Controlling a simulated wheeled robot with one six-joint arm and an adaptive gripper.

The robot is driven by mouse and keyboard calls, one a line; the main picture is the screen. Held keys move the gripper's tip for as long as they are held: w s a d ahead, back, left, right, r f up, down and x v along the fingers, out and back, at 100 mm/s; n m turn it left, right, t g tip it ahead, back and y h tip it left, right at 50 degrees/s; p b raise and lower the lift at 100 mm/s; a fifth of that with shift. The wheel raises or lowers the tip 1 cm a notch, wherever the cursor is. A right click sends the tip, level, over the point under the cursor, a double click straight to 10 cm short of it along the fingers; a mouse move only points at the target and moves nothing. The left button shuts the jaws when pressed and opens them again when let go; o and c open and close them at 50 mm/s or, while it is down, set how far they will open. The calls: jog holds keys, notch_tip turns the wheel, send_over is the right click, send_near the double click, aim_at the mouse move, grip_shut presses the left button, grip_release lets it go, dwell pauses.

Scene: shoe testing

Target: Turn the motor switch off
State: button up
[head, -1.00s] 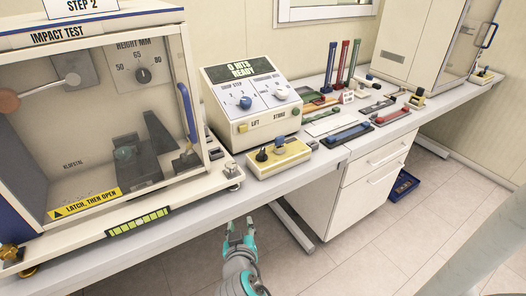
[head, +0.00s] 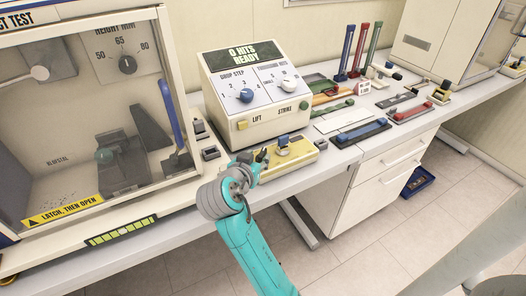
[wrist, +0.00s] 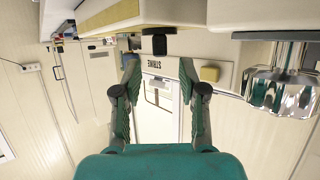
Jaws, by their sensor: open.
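I cannot read a label for the motor switch. A yellow control box (head: 297,157) stands on the bench in front of the console and carries a blue knob (head: 283,141) and a dark lever (head: 262,156). My gripper (head: 254,166) is at the left end of this box and partly hides it. In the wrist view my gripper (wrist: 160,80) is open, with no object held between its fingers. A black knob or lever (wrist: 158,42) shows just past the fingertips, beside the STRIKE label. I cannot tell whether the fingers touch it.
The console (head: 250,90) reads "0 HITS READY" and has LIFT and STRIKE buttons. The impact test cabinet (head: 90,130) stands at the left. Trays and coloured bars (head: 361,131) lie to the right. A chrome object (wrist: 280,80) is close at right in the wrist view.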

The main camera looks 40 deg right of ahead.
aim_at(262, 153)
jog(key=shift+x, duration=2.8)
grip_shut()
